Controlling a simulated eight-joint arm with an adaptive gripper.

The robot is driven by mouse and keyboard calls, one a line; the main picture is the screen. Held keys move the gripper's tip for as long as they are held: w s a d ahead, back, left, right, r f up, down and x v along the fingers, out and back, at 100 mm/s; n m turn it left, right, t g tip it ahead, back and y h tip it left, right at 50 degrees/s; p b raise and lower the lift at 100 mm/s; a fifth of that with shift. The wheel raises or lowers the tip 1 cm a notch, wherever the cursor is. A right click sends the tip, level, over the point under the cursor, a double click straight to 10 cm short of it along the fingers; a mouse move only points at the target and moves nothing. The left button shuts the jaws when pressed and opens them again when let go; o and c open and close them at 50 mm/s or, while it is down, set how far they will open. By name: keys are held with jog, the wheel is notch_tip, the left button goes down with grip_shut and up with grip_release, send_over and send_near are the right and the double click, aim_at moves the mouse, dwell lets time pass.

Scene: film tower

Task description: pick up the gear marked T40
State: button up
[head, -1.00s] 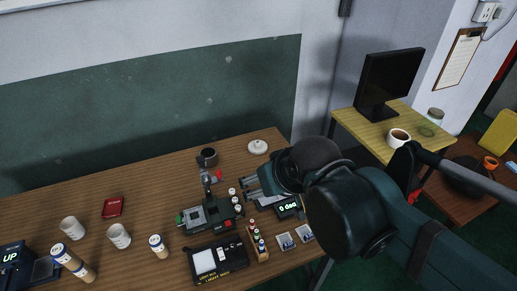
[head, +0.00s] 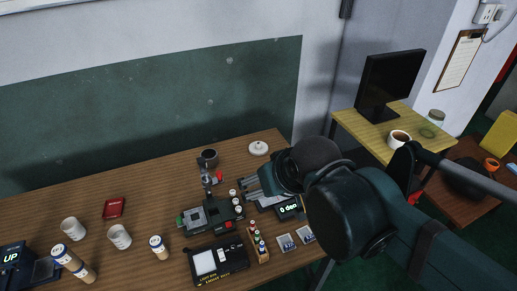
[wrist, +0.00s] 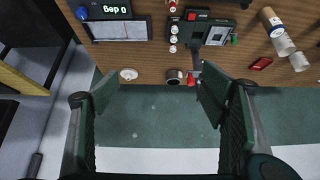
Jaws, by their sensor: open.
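No T40 marking is readable in either view, and I cannot tell which thing is the gear. A small white round piece (head: 258,147) with a raised centre lies near the table's back right edge; it also shows in the wrist view (wrist: 128,74). My gripper (wrist: 160,98) is open and empty in the wrist view, its two dark green fingers wide apart. The white round piece appears between the fingers, near the left one, and well beyond them.
A display reading 0 deg (head: 289,208), a light box (head: 216,262) and a wooden vial rack (head: 258,244) crowd the right. White cups (head: 73,229) stand left; the back left is clear.

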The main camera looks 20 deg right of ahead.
jog(key=w, duration=0.1)
jog(key=m+g+h, duration=0.4)
jog(key=m+g, duration=0.3)
jog(key=m, duration=1.1)
send_over(259, 142)
jog(key=a, duration=0.3)
notch_tip(259, 142, down, 24)
jog(key=shift+s, duration=0.1)
jog(key=shift+h, duration=0.3)
jog(key=shift+f, duration=0.1)
jog(key=shift+x, duration=1.2)
